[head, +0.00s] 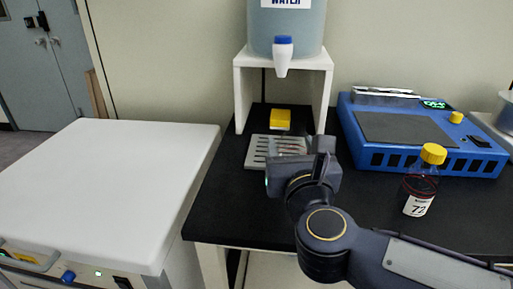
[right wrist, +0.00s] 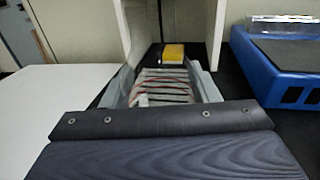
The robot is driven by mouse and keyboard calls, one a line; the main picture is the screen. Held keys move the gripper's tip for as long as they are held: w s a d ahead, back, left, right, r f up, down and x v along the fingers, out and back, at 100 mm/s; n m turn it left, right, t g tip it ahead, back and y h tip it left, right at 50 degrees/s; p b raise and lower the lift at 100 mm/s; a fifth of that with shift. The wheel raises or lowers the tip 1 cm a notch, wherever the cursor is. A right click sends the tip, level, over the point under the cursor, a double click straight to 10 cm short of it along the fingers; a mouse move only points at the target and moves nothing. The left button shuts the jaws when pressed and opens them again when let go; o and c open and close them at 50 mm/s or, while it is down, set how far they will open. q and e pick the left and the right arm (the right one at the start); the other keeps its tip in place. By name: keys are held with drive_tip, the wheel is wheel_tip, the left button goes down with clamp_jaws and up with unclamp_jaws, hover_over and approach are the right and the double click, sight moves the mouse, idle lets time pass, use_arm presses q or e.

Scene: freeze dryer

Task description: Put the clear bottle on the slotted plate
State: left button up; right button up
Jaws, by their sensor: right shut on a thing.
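The slotted plate (head: 259,151) is a light grey plate with dark slots. It lies on the black bench in front of the white stand. My right gripper (head: 289,155) is over its right part and hides some of it. In the right wrist view its two grey fingers (right wrist: 164,86) are shut on the clear bottle (right wrist: 165,92), a see-through thing with thin red lines. The plate's slots seem to show through it. The bottle's outline, its tilt and any contact with the plate are hard to tell. My left gripper is not in view.
A white stand (head: 242,92) holds a water tank (head: 287,30) with a spigot. A yellow block (head: 280,119) lies behind the plate. A blue device (head: 400,165) and a yellow-capped bottle marked 72 (head: 418,205) are at right. A white cabinet top (head: 110,185) is clear at left.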

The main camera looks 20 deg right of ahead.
drive_tip(key=shift+f+b+x, duration=0.6)
drive_tip(key=shift+b+x, duration=0.3)
drive_tip(key=shift+x, duration=2)
drive_tip(key=shift+f+b+x, duration=0.6)
drive_tip(key=shift+b+x, duration=0.3)
drive_tip(key=shift+x, duration=2.05)
drive_tip(key=shift+f+b+x, duration=0.6)
drive_tip(key=shift+b+x, duration=0.3)
drive_tip(key=shift+x, duration=2)
drive_tip(key=shift+d, duration=0.1)
drive_tip(key=shift+f, duration=0.2)
drive_tip(key=o, duration=1)
drive_tip(key=shift+o, duration=0.2)
